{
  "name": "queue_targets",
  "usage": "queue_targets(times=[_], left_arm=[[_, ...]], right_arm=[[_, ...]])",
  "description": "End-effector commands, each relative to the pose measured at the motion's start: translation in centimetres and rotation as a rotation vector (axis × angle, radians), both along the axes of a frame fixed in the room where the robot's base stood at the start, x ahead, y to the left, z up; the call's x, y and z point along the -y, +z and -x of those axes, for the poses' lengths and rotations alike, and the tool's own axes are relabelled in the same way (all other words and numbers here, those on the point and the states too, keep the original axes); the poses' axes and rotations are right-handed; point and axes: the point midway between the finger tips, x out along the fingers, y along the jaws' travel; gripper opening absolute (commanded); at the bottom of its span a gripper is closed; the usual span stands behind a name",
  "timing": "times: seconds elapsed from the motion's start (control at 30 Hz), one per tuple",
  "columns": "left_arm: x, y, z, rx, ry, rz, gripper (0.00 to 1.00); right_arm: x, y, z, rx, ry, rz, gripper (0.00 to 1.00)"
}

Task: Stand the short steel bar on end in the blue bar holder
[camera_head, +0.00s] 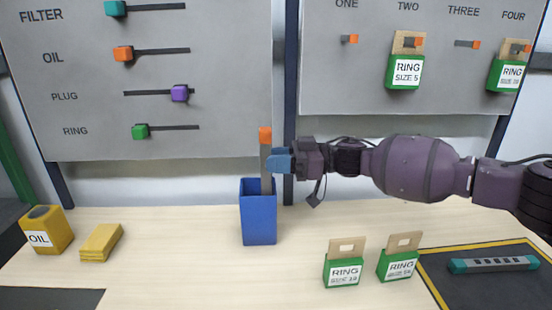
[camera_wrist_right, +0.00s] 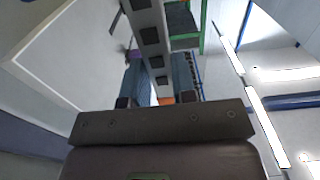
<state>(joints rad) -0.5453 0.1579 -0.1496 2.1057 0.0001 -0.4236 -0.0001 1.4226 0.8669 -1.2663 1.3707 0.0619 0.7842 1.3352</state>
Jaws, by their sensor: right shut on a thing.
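The blue bar holder (camera_head: 259,218) stands upright on the table, left of centre in the head view. A steel bar with an orange tip (camera_head: 265,150) is upright over it, and its lower end reaches into the holder's mouth. That lower end is hidden by the holder's wall. My right gripper (camera_head: 277,161) comes in from the right and is shut on the bar above the rim. The wrist view shows the grey bar with dark square holes (camera_wrist_right: 150,36) beyond my right gripper (camera_wrist_right: 153,92). My left gripper is not in view.
A teal-ended bar (camera_head: 495,264) lies on the dark mat at right. Two green ring packs (camera_head: 343,272) (camera_head: 401,264) stand on the table. Panels with sliders (camera_head: 150,90) and hooks (camera_head: 410,45) rise behind.

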Motion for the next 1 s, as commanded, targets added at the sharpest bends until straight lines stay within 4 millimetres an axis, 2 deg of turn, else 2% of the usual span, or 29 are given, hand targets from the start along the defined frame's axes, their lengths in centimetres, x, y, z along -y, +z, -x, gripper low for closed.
queue_targets(times=[0.13,0.17,0.33,0.7,0.87,1.0], left_arm=[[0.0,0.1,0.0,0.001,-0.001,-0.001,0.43],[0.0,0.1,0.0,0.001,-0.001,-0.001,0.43],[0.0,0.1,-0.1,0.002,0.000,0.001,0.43],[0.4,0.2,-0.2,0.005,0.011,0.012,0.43],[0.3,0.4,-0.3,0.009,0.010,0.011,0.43],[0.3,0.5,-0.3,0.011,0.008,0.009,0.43]], right_arm=[[0.0,0.1,0.0,0.001,0.000,-0.001,0.00],[0.0,0.1,0.0,0.001,0.000,-0.001,0.28],[0.0,0.1,0.0,0.000,0.000,-0.001,0.54],[0.5,0.0,0.0,0.000,-0.002,0.001,0.55],[2.6,0.0,0.0,-0.001,-0.004,0.001,0.55],[5.2,0.1,-0.1,0.000,-0.004,0.001,0.55]])
